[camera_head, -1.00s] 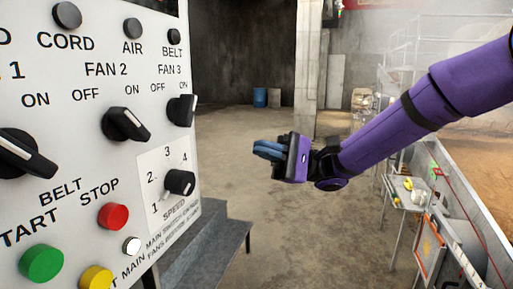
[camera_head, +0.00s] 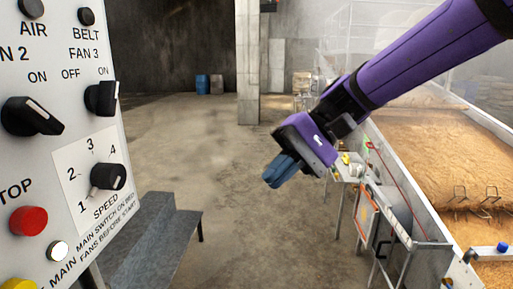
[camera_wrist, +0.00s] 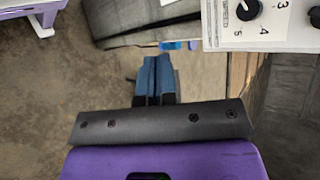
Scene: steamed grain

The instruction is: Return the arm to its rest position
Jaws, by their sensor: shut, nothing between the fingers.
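My gripper (camera_head: 278,176) is at the end of the purple arm, in the middle of the head view, in free air and pointing down and to the left. Its blue fingers are together with nothing between them; they also show in the wrist view (camera_wrist: 155,75). It is apart from the control panel (camera_head: 52,135) on the left and touches nothing that I can see.
The panel has black knobs, a red button (camera_head: 28,221) and a speed dial (camera_head: 107,177). A grey bench (camera_head: 150,232) stands below it. A bed of brown grain (camera_head: 425,150) lies behind a metal wall at the right. A small table (camera_head: 345,172) holds small items. The middle floor is clear.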

